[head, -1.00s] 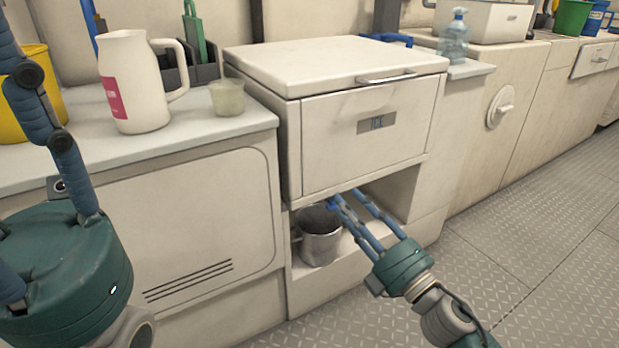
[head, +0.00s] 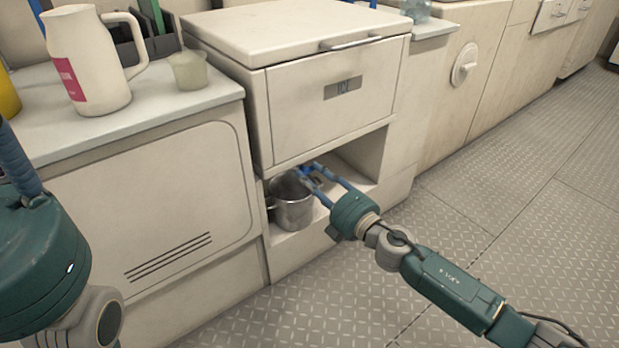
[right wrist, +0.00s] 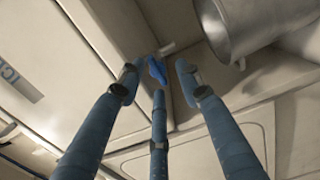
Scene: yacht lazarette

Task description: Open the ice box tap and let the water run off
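The ice box (head: 330,95) is a cream cabinet with a lid and an ICE label; its front also shows in the right wrist view (right wrist: 60,60). My right gripper (right wrist: 158,85) reaches into the recess below the box. A metal pot (head: 292,203) stands in the recess, left of the right gripper (head: 308,181). My left gripper (head: 35,250) is at the left edge, its fingertips out of frame. No water shows.
A white jug (head: 88,60) and a small translucent cup (head: 187,70) stand on the counter (head: 130,118) at left. The recess walls and box underside are close around my right gripper. The grey floor (head: 490,200) at right is clear.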

